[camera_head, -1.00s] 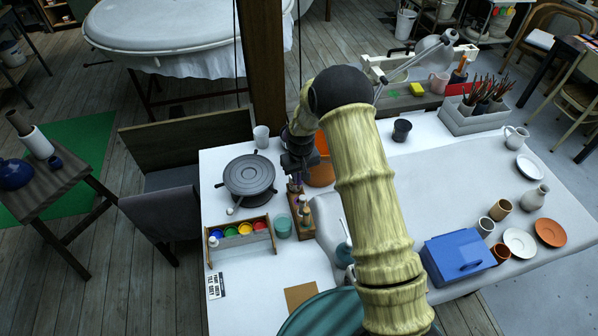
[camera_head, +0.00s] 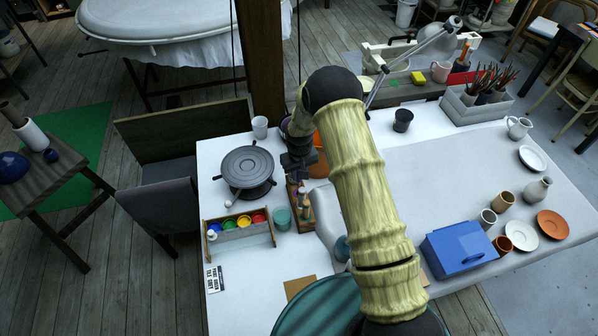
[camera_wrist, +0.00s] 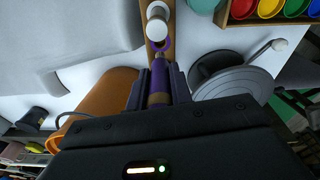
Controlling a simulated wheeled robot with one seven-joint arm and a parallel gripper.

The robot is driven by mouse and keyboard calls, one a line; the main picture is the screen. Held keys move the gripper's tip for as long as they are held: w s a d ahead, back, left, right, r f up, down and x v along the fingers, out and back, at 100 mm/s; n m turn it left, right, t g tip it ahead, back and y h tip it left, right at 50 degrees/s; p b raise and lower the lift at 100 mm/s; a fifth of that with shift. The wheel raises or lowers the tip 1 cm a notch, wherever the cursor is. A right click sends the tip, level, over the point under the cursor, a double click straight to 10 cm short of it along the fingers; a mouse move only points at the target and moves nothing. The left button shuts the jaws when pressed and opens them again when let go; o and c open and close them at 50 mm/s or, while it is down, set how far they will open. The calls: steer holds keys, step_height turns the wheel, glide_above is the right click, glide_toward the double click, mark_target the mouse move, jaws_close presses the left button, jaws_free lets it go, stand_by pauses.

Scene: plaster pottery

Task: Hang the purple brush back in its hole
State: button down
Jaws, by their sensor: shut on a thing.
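My gripper (camera_wrist: 158,88) is shut on the purple brush (camera_wrist: 160,74); its purple handle shows between the two dark fingers. The wooden brush rack (camera_wrist: 147,30) lies just beyond the fingertips in the wrist view, with white-ended brushes (camera_wrist: 157,22) in it. A purple ring (camera_wrist: 164,45) shows at the rack beside the brush's end; I cannot tell whether the brush is in a hole. In the head view, my gripper (camera_head: 297,166) is over the back end of the rack (camera_head: 304,222). The brush's lower part is mostly hidden there.
A grey turntable (camera_head: 248,166) stands left of the rack, and an orange pot (camera_head: 319,166) is close on the right. A paint box (camera_head: 238,232) and a teal cup (camera_head: 282,217) are near the rack's left side.

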mark_target(299, 186)
steer(key=shift+f+b, duration=0.65)
steer(key=shift+f, duration=1)
steer(key=shift+f, duration=0.1)
steer(key=shift+f+b, duration=0.3)
steer(key=shift+b, duration=0.05)
steer(key=shift+w+f+b, duration=0.1)
steer(key=shift+f+b, duration=0.4)
steer(key=shift+f, duration=0.2)
steer(key=shift+a+f, duration=0.1)
steer(key=shift+f, duration=0.1)
steer(key=shift+d+f+b, duration=0.2)
steer(key=shift+f+b, duration=0.4)
steer(key=shift+b, duration=0.05)
steer(key=shift+a+f+b, duration=0.1)
steer(key=shift+f+b, duration=0.25)
steer(key=shift+f, duration=0.05)
steer(key=shift+f, duration=0.25)
